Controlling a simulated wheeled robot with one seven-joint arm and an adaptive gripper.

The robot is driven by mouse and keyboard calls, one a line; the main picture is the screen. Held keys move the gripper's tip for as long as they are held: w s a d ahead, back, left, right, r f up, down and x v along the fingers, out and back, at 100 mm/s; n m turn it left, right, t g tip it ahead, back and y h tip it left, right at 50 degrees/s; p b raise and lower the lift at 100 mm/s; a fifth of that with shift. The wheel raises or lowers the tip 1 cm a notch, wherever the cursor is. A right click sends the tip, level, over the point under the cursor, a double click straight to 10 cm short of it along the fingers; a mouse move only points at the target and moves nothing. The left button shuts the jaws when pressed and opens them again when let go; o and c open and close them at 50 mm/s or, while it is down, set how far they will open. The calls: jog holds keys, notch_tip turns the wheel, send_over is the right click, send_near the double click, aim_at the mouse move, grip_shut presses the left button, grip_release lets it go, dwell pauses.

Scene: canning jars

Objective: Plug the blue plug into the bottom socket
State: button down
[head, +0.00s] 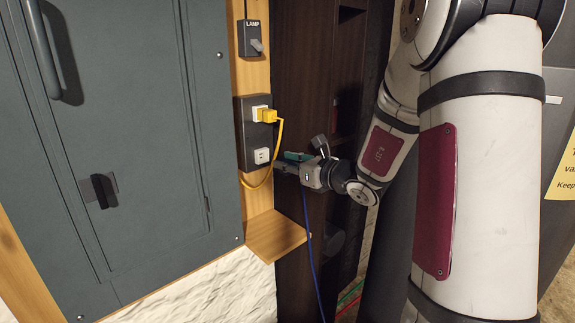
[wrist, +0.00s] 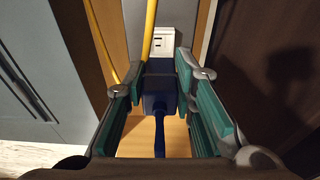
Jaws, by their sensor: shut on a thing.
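My gripper (head: 281,164) is shut on the blue plug (wrist: 160,100), which sits between the teal-padded fingers in the wrist view. The blue cord runs back from the plug and hangs below my gripper in the head view (head: 313,260). The bottom socket (head: 262,155) is white, on the dark outlet box (head: 243,130). It also shows in the wrist view (wrist: 177,42), just beyond the plug's front end. My gripper is close to the socket, to its right and slightly lower in the head view. The plug's front is hidden, so I cannot tell whether it touches the socket.
A yellow plug (head: 266,115) sits in the upper socket, and its yellow cord (head: 272,172) loops down beside the bottom socket. A wooden ledge (head: 276,236) lies below. A box marked LAMP (head: 251,40) is above. A grey cabinet (head: 130,140) stands left.

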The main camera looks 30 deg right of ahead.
aim_at(279, 159)
jog(key=shift+r+b+x, duration=0.15)
jog(key=shift+b+x, duration=0.4)
jog(key=shift+x, duration=0.55)
jog(key=shift+r+b+x, duration=0.2)
jog(key=shift+b+x, duration=0.3)
jog(key=shift+x, duration=0.6)
jog(key=shift+b+x, duration=1)
jog(key=shift+x, duration=0.2)
dwell(1.1)
jog(key=c, duration=1.6)
grip_release()
jog(key=shift+r, duration=0.2)
jog(key=o, duration=0.6)
